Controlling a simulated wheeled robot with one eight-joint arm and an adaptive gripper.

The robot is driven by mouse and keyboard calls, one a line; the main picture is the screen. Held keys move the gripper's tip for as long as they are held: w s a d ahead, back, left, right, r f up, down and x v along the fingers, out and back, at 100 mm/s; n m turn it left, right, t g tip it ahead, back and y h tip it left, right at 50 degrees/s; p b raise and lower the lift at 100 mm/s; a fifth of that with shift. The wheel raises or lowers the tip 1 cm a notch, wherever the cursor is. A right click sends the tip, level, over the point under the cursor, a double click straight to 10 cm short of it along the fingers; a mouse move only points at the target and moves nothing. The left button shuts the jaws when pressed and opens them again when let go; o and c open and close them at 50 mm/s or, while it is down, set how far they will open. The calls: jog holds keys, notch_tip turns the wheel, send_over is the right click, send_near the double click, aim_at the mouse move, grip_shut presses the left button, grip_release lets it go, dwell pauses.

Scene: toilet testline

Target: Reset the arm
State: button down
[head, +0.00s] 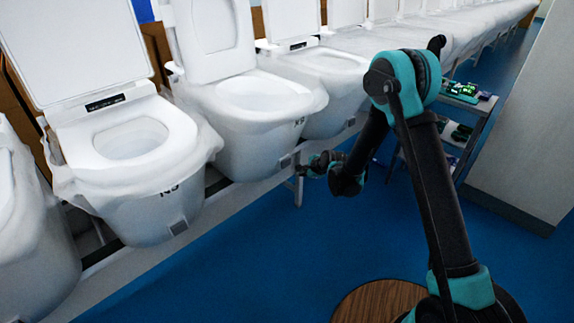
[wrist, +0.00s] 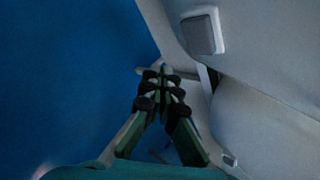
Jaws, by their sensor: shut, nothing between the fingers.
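My gripper (head: 312,166) hangs low at the end of my bent arm in the head view, close to the front of the toilet row. In the wrist view my gripper (wrist: 163,72) has its fingers together and nothing between them. My arm rises from the lower right, bends at a high elbow and comes down to the gripper. In the head view the nearest toilet to the gripper (head: 255,115) is white, with its lid up. I cannot tell whether the gripper touches anything.
More white toilets (head: 130,165) with raised lids stand in a row on a rail along the left and back. A shelf cart (head: 470,100) with small items stands behind my arm. A pale wall or cabinet (head: 525,130) is at right. The blue floor (head: 255,250) in front is clear.

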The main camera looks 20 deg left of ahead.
jog(key=s+d+r+n+h, duration=0.1)
jog(key=d+r+n, duration=0.1)
jog(key=d+r, duration=0.5)
jog(key=s+d+r+n+h, duration=0.1)
jog(key=s+d+r+n, duration=0.1)
jog(key=d, duration=0.9)
jog(key=s+d+r+n+h, duration=0.1)
jog(key=d+r+n, duration=0.1)
jog(key=d+r, duration=0.5)
jog(key=s+d+f+n+h, duration=0.1)
jog(key=s+d+n+h, duration=0.3)
jog(key=s+d, duration=1.9)
jog(key=d+n, duration=0.1)
jog(key=n, duration=0.1)
jog(key=shift+s+d+f+n+g, duration=0.2)
jog(key=shift+d+n+g, duration=0.1)
jog(key=shift+g, duration=0.1)
jog(key=shift+a, duration=0.2)
